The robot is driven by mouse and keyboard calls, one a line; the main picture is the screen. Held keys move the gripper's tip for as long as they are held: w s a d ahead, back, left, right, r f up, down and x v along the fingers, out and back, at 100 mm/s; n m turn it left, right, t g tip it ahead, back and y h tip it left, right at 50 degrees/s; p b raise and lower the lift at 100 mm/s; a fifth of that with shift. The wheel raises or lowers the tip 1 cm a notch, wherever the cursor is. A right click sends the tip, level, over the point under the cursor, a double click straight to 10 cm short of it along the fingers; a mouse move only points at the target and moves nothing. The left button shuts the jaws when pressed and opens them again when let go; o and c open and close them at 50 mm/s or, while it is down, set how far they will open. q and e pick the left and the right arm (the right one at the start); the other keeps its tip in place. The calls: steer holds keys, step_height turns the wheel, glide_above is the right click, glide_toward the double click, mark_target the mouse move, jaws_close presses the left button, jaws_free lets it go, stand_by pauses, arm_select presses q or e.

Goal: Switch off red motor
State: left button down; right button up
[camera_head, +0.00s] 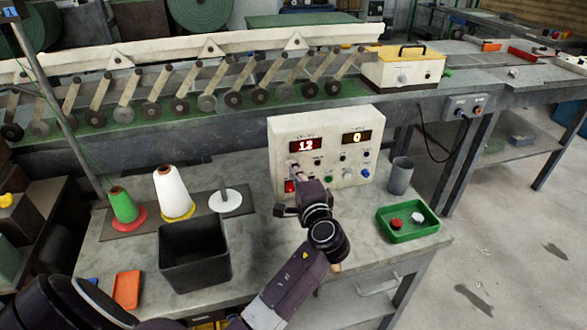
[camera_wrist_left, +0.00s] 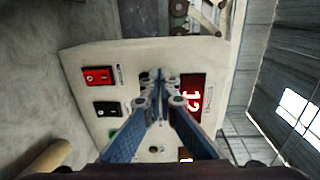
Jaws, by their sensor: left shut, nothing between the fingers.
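My left gripper (camera_head: 297,170) is in front of the box's left side. In the left wrist view its fingertips (camera_wrist_left: 160,73) are together, empty, over the panel between the switches and the display; contact cannot be told. My right gripper is not in view.
A green tray (camera_head: 408,233) with a red and a white knob-like piece and a grey cup (camera_head: 399,176) stand right of the box. A black bin (camera_head: 195,255), a green cone (camera_head: 123,205) and a white cone (camera_head: 172,192) stand left. An orange tray (camera_head: 127,290) lies at the front left.

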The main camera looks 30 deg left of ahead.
arm_select(q)
steer(key=shift+h, duration=0.3)
steer(key=s+d+f, duration=0.2)
steer(key=s+d, duration=0.1)
steer(key=s+d+f+p, duration=0.1)
steer(key=s+d+f, duration=0.2)
steer(key=d, duration=0.1)
steer(key=s+d+f+p, duration=0.1)
steer(key=s+d+f, duration=0.2)
steer(key=d, duration=0.1)
steer(key=shift+s, duration=0.2)
steer(key=p, duration=0.3)
glide_toward(291, 190)
steer(key=x, duration=0.5)
steer(key=shift+w+a, duration=0.1)
steer(key=shift+w, duration=0.05)
steer(key=shift+x, duration=0.8)
steer(key=shift+f, duration=0.1)
